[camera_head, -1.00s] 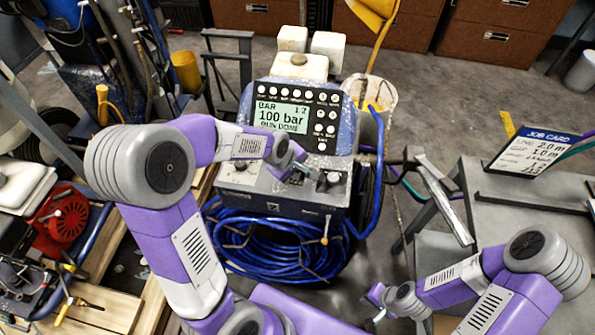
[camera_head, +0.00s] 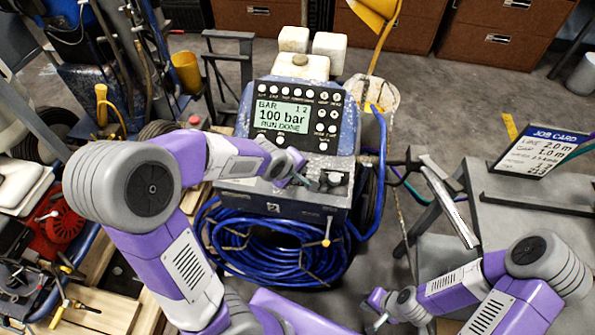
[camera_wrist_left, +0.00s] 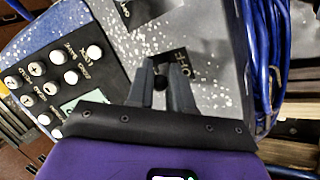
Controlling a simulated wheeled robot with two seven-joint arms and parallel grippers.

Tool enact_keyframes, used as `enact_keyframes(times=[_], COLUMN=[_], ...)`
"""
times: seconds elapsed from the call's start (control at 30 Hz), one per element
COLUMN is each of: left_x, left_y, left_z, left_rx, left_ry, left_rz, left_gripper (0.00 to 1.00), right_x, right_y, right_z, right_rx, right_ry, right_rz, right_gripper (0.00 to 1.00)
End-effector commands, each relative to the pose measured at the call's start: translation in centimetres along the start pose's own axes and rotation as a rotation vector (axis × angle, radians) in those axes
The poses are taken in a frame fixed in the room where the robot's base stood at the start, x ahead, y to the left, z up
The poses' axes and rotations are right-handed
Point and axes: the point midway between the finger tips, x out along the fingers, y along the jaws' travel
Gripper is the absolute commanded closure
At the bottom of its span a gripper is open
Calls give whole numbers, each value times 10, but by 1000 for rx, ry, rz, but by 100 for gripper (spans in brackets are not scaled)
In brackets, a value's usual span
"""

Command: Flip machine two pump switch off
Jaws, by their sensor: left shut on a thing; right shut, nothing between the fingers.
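The line striper (camera_head: 240,195) stands in the middle of the head view, with a control panel and a screen (camera_head: 283,115) reading "BAR 12, 100 bar, RUN DONE". The switch's exact position cannot be told. My right gripper (camera_head: 375,308) is shut and empty at lower right, away from the machine.
A coil of blue hose (camera_head: 270,250) hangs on the machine's front. A grey metal table (camera_head: 520,225) with a job card (camera_head: 543,150) stands at right. Tools and a red part (camera_head: 58,222) crowd the left. Open floor lies behind right.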

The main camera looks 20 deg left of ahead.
Motion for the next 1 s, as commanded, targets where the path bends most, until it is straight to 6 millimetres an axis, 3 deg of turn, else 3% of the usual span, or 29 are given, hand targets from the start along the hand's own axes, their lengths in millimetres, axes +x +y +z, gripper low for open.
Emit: enact_keyframes(times=[0.1,0.13,0.23,0.67,1.0], left_x=[0,0,0,0,-1], left_y=[2,2,2,1,7], left_z=[0,0,0,-1,-6], left_rx=[3,3,2,-4,-39], left_ry=[1,1,1,-6,-79], left_rz=[7,7,5,-10,-121], left_gripper=[100,75,60,59,59], right_x=[0,0,0,-2,-23], right_y=[0,0,0,-1,-8], right_z=[0,0,0,0,1], right_rx=[0,0,0,0,0], right_ry=[0,0,0,0,0], right_rz=[0,0,0,0,0], right_gripper=[100,100,100,100,100])
